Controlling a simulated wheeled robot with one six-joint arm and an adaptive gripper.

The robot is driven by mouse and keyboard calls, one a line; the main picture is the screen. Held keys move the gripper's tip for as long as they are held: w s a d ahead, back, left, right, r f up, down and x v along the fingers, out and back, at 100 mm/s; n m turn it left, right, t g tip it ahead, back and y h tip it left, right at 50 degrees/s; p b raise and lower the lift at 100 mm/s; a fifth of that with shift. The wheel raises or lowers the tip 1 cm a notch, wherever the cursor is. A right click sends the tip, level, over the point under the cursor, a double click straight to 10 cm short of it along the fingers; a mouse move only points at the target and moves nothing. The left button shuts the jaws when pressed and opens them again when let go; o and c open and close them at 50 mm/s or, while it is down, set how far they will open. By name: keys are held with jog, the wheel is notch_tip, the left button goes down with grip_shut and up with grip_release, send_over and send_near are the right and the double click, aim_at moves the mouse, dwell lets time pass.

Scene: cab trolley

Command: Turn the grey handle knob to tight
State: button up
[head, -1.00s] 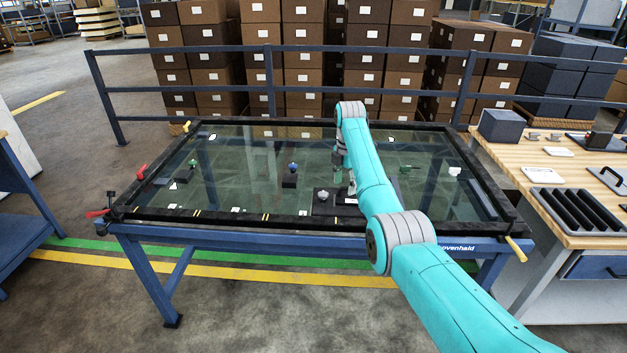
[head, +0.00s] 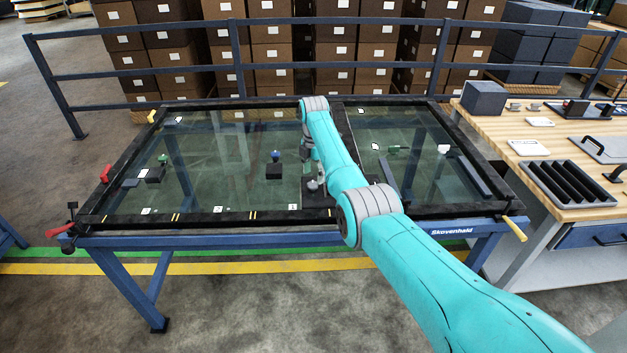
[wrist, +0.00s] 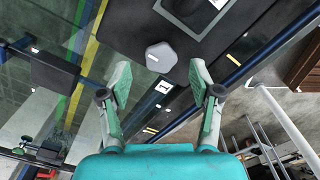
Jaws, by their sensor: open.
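The grey handle knob (wrist: 160,57) is a pale, rounded, many-sided knob on a dark plate in the wrist view. It also shows in the head view (head: 316,186) near the front edge of the glass-topped table, partly crowded by my arm. My gripper (wrist: 160,73) is open and empty, its two fingers spread to the left and right of the knob's lower side in the picture. The knob lies just beyond the fingertips, and I see no contact. In the head view my gripper (head: 311,168) is just above the knob, mostly hidden by the arm.
The table has a raised black frame (head: 180,218). A blue knob on a black block (head: 274,172) stands left of my gripper. A red clamp (head: 60,229) is at the front left corner. A wooden workbench (head: 520,170) stands right, and a rail (head: 180,70) runs behind.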

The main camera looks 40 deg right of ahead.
aim_at(314, 183)
jog(key=shift+f, duration=1.6)
jog(key=c, duration=1.1)
jog(key=shift+c, duration=0.2)
